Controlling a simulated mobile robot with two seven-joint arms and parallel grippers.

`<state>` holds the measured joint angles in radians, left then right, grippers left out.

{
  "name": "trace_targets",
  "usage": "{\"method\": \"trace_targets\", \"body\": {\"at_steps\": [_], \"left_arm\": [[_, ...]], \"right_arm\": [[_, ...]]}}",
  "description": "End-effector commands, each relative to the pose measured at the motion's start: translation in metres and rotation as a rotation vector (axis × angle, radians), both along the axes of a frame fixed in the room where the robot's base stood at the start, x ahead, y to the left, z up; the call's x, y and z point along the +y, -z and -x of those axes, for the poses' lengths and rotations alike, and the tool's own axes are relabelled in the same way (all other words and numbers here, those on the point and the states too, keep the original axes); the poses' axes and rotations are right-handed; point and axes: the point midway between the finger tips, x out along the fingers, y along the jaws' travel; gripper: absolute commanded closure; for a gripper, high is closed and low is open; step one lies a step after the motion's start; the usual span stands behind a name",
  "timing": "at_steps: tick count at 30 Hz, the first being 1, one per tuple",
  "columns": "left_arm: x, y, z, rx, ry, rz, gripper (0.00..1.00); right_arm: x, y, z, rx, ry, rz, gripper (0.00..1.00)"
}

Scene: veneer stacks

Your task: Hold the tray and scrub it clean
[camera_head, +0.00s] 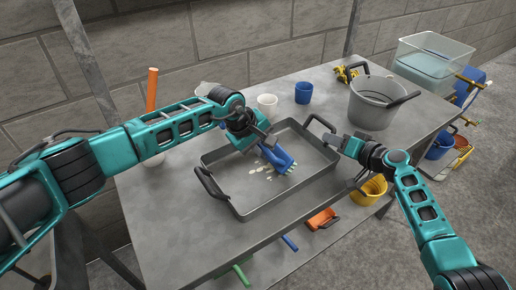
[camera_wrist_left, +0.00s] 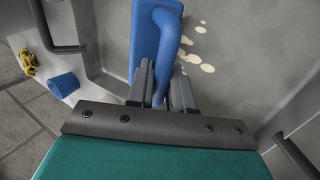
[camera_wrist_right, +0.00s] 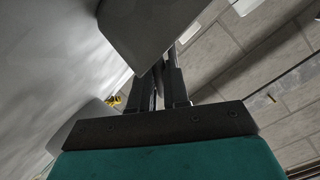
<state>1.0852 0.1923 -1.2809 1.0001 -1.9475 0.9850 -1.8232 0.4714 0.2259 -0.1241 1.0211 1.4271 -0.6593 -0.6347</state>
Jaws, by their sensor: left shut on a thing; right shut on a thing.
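The grey metal tray (camera_head: 235,201) lies on the table, with a black handle at each end. Pale spots (camera_head: 262,172) mark its floor, and they also show in the left wrist view (camera_wrist_left: 200,50). My left gripper (camera_head: 258,140) is shut on the handle of a blue scrub brush (camera_head: 278,160), which is inside the tray beside the spots. The brush fills the middle of the left wrist view (camera_wrist_left: 152,40). My right gripper (camera_head: 338,140) is at the tray's right end, shut on the tray's right handle (camera_head: 320,122). The handle is mostly hidden by the fingers in the right wrist view.
A grey pot (camera_head: 372,105) stands on the table at the right, with a yellow toy (camera_head: 345,75) behind it. A blue cup (camera_head: 303,92) and a white cup (camera_head: 267,104) stand behind the tray. A clear bin (camera_head: 430,60) is beyond. The table's front left is clear.

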Motion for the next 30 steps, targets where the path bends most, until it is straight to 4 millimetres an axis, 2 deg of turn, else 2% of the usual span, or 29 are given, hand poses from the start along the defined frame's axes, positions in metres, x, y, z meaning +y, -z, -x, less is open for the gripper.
{"method": "trace_targets", "body": {"at_steps": [9, 30], "left_arm": [[0.024, 0.001, 0.015, 0.005, -0.001, -0.004, 1.00], [0.054, 0.000, 0.037, 0.003, -0.001, -0.001, 1.00]], "right_arm": [[0.000, -0.001, 0.000, -0.002, 0.000, -0.001, 1.00], [0.000, -0.001, 0.000, -0.002, 0.000, -0.001, 1.00]]}}
